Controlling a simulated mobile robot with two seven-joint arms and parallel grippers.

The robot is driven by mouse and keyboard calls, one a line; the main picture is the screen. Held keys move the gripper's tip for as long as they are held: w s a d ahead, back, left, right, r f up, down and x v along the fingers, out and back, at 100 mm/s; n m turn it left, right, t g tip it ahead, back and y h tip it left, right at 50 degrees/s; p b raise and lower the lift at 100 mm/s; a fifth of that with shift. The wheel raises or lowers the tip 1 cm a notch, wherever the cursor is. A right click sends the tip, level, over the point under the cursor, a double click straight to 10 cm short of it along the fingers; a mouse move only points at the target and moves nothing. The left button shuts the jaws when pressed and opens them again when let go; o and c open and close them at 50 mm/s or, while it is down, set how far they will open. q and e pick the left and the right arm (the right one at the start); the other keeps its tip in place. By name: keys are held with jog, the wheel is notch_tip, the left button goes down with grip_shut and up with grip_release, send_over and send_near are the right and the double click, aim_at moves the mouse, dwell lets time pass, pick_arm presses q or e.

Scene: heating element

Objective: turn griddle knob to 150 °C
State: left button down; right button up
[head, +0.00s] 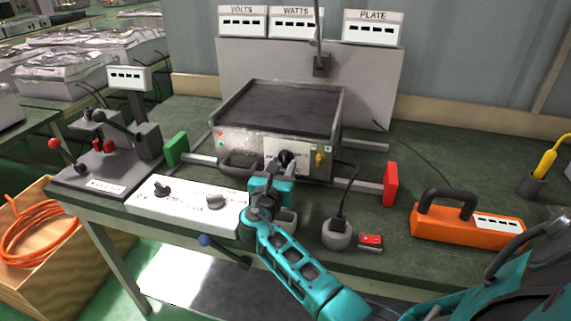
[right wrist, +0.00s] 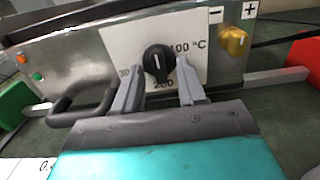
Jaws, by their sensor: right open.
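The griddle (head: 280,115) sits on the bench with a dark flat plate and a metal front. The knob also shows in the head view (head: 286,158), partly behind my gripper. My right gripper (right wrist: 160,88) is open, its two grey fingers to either side of the knob's lower part; contact is unclear. My left gripper is not in view.
A yellow knob (right wrist: 235,40) is right of the dial, and a dark handle (right wrist: 82,105) is left of it. Green (head: 176,149) and red (head: 391,184) end blocks flank the griddle.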

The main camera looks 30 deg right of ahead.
jog(key=shift+w+d, duration=0.1)
jog(key=shift+c, duration=0.3)
grip_shut()
